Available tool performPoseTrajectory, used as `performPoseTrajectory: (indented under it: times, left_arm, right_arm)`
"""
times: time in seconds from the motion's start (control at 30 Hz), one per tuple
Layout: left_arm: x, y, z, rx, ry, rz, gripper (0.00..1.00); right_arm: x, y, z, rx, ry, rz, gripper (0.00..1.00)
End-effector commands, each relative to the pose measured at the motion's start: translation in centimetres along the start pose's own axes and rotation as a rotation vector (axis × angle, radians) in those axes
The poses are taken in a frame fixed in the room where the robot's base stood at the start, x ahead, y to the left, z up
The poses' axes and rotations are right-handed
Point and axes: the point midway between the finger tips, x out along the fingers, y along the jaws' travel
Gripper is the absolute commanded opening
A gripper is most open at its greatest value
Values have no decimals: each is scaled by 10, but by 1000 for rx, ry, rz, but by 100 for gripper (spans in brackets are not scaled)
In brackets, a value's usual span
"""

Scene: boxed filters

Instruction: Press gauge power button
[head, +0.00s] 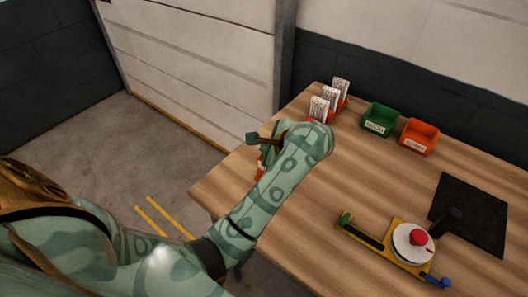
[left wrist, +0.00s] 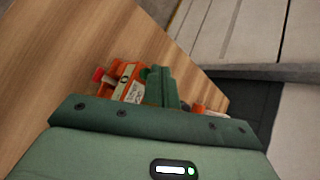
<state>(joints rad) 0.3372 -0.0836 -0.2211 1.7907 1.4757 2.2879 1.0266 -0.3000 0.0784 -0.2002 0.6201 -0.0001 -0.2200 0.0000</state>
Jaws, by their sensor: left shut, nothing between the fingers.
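An orange device (left wrist: 128,72) with a red knob (left wrist: 98,75) and a pale label shows just beyond my left fingers in the left wrist view; it looks like the gauge, but I cannot make out its power button. In the head view only a sliver of orange (head: 261,173) shows beneath my left gripper (head: 263,139), whose hand and forearm hide the rest. My left gripper is shut and empty, over the table's left edge area; its fingers (left wrist: 162,86) also show in the left wrist view. Contact with the device cannot be told. My right gripper is not in view.
On the wooden table (head: 300,215), white boxes (head: 330,97) stand in red holders at the back. Green (head: 380,119) and orange (head: 419,135) bins stand right of them. A yellow fixture (head: 376,243) with a white disc and red knob lies front right, beside a black mat (head: 480,218).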

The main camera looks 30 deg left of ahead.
Motion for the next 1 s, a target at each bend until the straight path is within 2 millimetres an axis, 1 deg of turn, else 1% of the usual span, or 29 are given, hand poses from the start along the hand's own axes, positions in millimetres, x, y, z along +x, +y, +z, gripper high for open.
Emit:
performPoseTrajectory:
  times: [0.27,0.73,0.83,1.0]
  left_arm:
    - [-2,-2,1,-1,0,-1,0]
    - [-39,-29,28,-3,1,-2,0]
    - [-43,-31,31,-1,0,-1,0]
    - [-42,-30,30,0,0,-1,0]
  right_arm:
    - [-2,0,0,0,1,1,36]
    - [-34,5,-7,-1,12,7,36]
    - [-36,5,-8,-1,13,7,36]
    - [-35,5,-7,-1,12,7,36]
